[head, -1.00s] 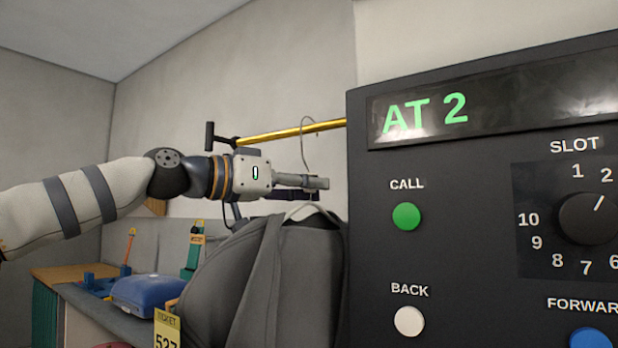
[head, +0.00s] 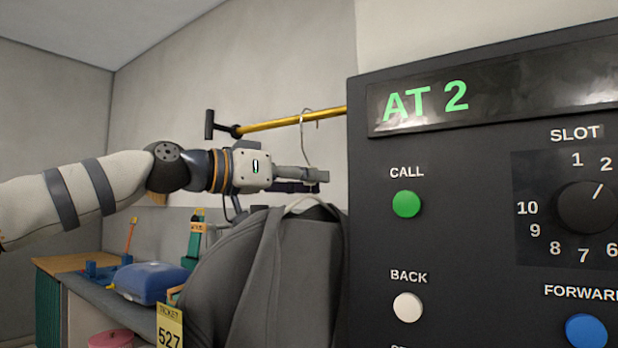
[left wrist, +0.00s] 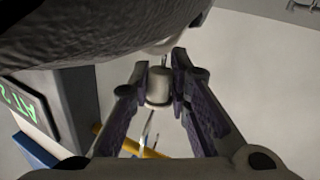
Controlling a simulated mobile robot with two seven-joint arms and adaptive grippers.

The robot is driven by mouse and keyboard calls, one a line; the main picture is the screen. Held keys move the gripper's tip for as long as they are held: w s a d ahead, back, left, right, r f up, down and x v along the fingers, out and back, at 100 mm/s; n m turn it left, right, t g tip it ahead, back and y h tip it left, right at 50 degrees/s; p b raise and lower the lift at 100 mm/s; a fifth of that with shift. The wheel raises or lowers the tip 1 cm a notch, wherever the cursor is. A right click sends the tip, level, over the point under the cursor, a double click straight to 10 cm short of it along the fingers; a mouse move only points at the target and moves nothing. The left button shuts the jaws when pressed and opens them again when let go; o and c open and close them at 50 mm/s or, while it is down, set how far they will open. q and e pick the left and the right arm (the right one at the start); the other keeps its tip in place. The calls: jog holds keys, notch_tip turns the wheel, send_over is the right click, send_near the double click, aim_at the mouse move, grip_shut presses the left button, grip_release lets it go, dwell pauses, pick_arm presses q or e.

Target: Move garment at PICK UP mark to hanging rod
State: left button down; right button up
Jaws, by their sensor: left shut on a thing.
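A dark grey garment (head: 290,262) hangs on a pale hanger (head: 322,201) with a thin wire hook, left of the black control panel. A yellow ticket (head: 169,328) reading 527 is at its lower left. My left gripper (head: 308,176) is shut on the hanger's neck. The left wrist view shows the pale neck (left wrist: 158,87) between the fingers, with the dark garment (left wrist: 90,35) beyond. The hook overlaps the gold hanging rod (head: 270,124) in the head view; whether the rod bears it I cannot tell. My right gripper is out of view.
The control panel (head: 470,240) fills the right side, showing AT 2, and hides the rod's right end. Open wall lies above the rod.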

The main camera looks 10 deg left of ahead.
pick_arm(q)
jog(key=c, duration=1.4)
grip_release()
jog(key=shift+r, duration=0.1)
jog(key=v, duration=1.2)
jog(key=shift+s, duration=0.1)
jog(key=s+a, duration=0.1)
jog(key=s, duration=0.4)
jog(key=s+a+p, duration=0.1)
jog(key=s+a, duration=0.1)
jog(key=s, duration=0.3)
jog(key=s+a, duration=0.2)
jog(key=s, duration=0.3)
jog(key=shift+a+p, duration=0.25)
jog(key=shift+p, duration=0.05)
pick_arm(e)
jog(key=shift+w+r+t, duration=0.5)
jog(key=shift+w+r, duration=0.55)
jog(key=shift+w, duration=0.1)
